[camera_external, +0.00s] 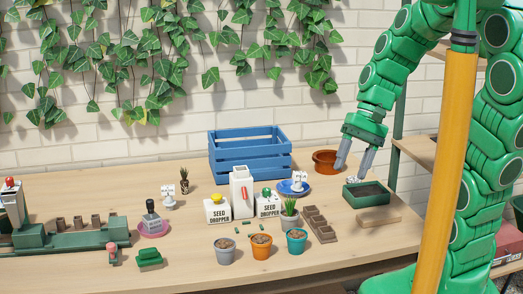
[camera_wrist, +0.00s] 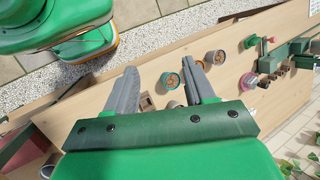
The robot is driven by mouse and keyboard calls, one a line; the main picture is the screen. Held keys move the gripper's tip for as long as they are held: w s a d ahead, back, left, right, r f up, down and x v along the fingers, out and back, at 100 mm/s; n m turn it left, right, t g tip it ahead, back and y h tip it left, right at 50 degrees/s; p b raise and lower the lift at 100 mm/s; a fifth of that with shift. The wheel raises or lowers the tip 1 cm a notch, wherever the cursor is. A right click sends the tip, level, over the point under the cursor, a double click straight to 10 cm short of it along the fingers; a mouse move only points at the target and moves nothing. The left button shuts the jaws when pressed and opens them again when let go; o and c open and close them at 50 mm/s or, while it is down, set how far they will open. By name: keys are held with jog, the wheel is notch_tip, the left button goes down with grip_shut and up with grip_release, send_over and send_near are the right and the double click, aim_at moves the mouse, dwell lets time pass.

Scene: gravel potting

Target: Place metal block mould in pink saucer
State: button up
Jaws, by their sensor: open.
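The pink saucer (camera_external: 154,231) lies on the left part of the table. A small metallic block with a dark knob (camera_external: 151,215), which looks like the block mould, stands upright in it. My gripper (camera_external: 353,170) is far to the right, above the left end of a dark green soil tray (camera_external: 366,193). It is open, with a small white item (camera_external: 353,180) just under its fingertips; I cannot tell whether they touch. In the wrist view my gripper's fingers (camera_wrist: 159,68) are spread apart with nothing held between them.
A blue crate (camera_external: 250,163), two white seed droppers (camera_external: 217,209), a blue saucer (camera_external: 288,189) and several small pots (camera_external: 261,246) fill the middle. A green machine (camera_external: 72,237) stands at the left. A terracotta bowl (camera_external: 326,163) is behind my gripper.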

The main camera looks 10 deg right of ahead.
jog(key=s+d+h, duration=0.2)
jog(key=s+d, duration=0.1)
jog(key=d, duration=0.5)
jog(key=s+d+n+t+h, duration=0.1)
jog(key=s+d+h, duration=0.2)
jog(key=d, duration=0.5)
jog(key=shift+s+d+r, duration=0.25)
jog(key=shift+s, duration=0.25)
